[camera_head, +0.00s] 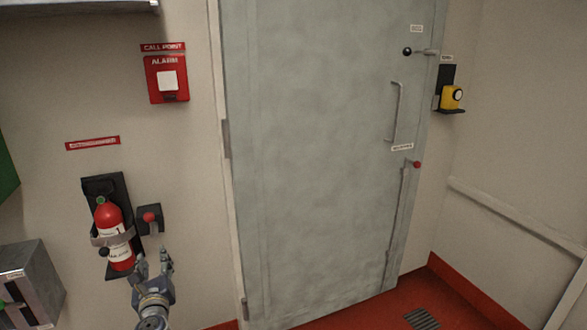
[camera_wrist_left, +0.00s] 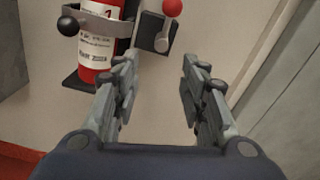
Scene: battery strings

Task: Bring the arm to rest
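My left gripper (camera_head: 153,264) is at the lower left of the head view, in front of the wall just below a red-knobbed lever on a dark plate (camera_head: 150,218). In the left wrist view the two fingers of my left gripper (camera_wrist_left: 160,80) stand well apart with nothing between them. The red fire extinguisher (camera_head: 112,232) sits in its wall bracket to the left of the gripper; it also shows in the left wrist view (camera_wrist_left: 95,45). The gripper appears apart from both. My right gripper is in neither view.
A closed grey door (camera_head: 310,150) with a handle (camera_head: 397,112) fills the middle. A red alarm call point (camera_head: 167,80) is on the wall. A metal box (camera_head: 30,285) is at lower left. A yellow device (camera_head: 452,97) hangs right of the door. Red floor (camera_head: 370,310) shows below.

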